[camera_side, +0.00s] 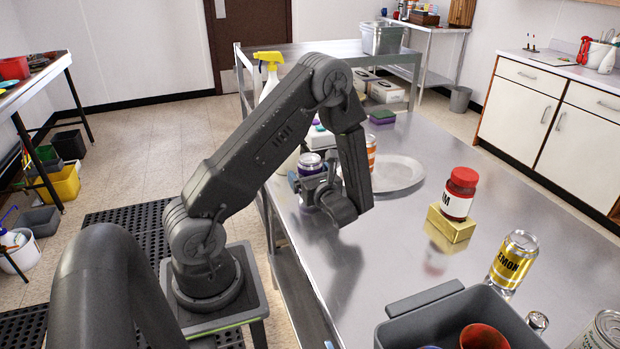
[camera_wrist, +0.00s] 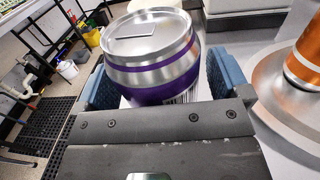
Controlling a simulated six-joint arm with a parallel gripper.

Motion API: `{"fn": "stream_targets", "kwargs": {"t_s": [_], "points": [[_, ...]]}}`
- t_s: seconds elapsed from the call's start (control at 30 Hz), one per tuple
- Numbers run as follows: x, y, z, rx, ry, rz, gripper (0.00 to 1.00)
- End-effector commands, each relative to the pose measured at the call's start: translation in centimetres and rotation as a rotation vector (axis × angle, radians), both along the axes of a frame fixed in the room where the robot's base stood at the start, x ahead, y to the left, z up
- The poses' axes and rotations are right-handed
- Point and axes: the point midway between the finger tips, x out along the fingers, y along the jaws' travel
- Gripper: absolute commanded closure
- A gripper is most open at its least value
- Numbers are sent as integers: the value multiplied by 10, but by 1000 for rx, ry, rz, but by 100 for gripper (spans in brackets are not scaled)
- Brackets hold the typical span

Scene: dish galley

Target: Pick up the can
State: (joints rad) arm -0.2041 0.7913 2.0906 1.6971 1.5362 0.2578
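A silver can with purple bands (camera_wrist: 155,60) stands between the two blue-padded fingers of my gripper (camera_wrist: 160,85) in the wrist view. A thin gap shows between the can and the right pad, so the fingers look open around it. In the side view the can (camera_side: 309,163) is at the table's left edge, with my gripper (camera_side: 318,185) low beside it.
A red-lidded jar (camera_side: 460,190) stands on a gold box (camera_side: 450,225). A yellow-topped spray bottle (camera_side: 269,72) stands behind my arm. The table's middle is bare.

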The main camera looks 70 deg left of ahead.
Motion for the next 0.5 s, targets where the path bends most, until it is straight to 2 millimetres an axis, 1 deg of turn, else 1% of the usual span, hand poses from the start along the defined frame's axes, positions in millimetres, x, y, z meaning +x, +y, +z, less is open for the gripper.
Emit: {"fn": "stream_targets", "kwargs": {"t_s": [0.03,0.07,0.5], "points": [[0,0,0,0,0,0,10],[0,0,0,0,0,0,13],[0,0,0,0,0,0,55]]}}
